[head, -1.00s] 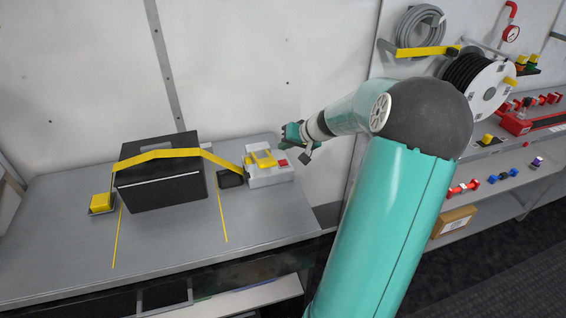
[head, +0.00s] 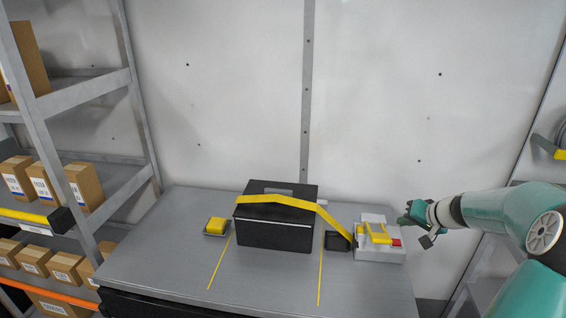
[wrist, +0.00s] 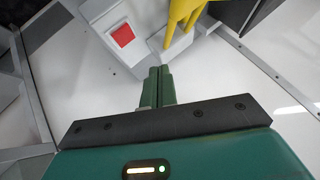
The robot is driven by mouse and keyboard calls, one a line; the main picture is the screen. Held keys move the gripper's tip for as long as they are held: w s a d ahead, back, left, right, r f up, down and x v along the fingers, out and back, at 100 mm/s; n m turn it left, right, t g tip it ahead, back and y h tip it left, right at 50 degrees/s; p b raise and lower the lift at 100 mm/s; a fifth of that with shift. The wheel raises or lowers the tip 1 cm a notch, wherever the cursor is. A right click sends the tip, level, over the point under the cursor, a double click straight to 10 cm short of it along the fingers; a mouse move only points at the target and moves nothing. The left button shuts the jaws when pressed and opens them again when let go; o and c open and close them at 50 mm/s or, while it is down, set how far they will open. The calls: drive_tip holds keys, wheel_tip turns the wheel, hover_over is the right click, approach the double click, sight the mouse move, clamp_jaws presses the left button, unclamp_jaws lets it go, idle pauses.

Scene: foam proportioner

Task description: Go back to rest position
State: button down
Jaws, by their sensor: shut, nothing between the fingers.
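My gripper (head: 406,219) is in the head view at the right, just right of and above a grey box with a yellow handle and a red button (head: 379,254). In the wrist view, the two green fingers of my gripper (wrist: 159,72) are pressed together with nothing between them. The red button (wrist: 123,35) shows ahead of the fingertips to the left, with part of the yellow handle (wrist: 184,12) ahead to the right. The gripper holds nothing.
A black case (head: 275,229) stands on the grey workbench (head: 180,255) under a yellow strap (head: 276,201). A yellow block (head: 215,225) lies left of it. A shelf rack (head: 100,87) with cardboard boxes stands at the left. The bench's left front area is clear.

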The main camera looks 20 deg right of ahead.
drive_tip(key=s+a+r+n+g, duration=0.1)
drive_tip(key=a+r+n+g, duration=0.15)
drive_tip(key=a, duration=1.05)
drive_tip(key=s+a+r+n+g, duration=0.15)
drive_tip(key=a+r, duration=0.25)
drive_tip(key=a, duration=0.9)
drive_tip(key=s+a+r+n, duration=0.1)
drive_tip(key=s+a+r, duration=0.1)
drive_tip(key=s+a, duration=0.5)
drive_tip(key=s+a+r+n+h, duration=0.1)
drive_tip(key=s+a+n, duration=0.1)
drive_tip(key=s+a, duration=0.5)
drive_tip(key=shift+s+r+n, duration=0.3)
drive_tip(key=shift+s+r, duration=0.05)
drive_tip(key=shift+s, duration=0.1)
drive_tip(key=shift+s+d, duration=0.1)
